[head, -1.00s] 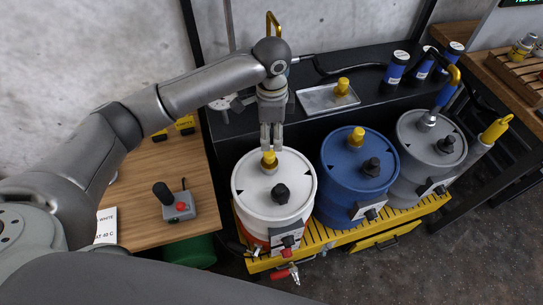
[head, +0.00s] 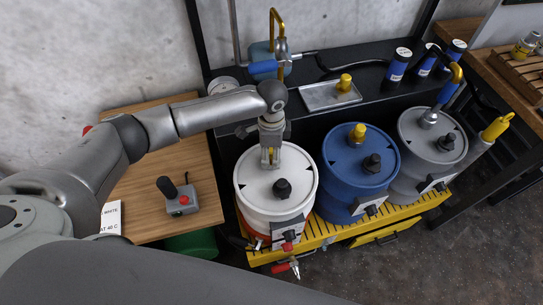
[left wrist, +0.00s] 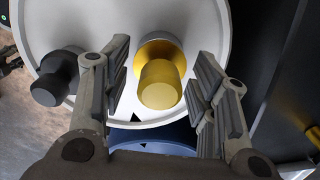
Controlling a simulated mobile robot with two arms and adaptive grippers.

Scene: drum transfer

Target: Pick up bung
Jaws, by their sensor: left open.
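A yellow bung (left wrist: 160,83) sits in the top of the white drum (head: 258,190), near its back edge. In the left wrist view it stands between the two fingers of my left gripper (left wrist: 161,62), with a visible gap on each side. In the head view the left gripper (head: 270,160) is open and points down over the drum top, and its fingers mostly hide the bung. A black cap (head: 282,188) sits on the same drum, in front of the gripper. My right gripper is not in view.
A blue drum (head: 340,180) with a yellow bung (head: 358,133) and a grey drum (head: 418,150) stand to the right. Behind them a metal tray (head: 318,97) holds another yellow bung (head: 345,82). A wooden table (head: 150,170) with a joystick box (head: 180,203) lies left.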

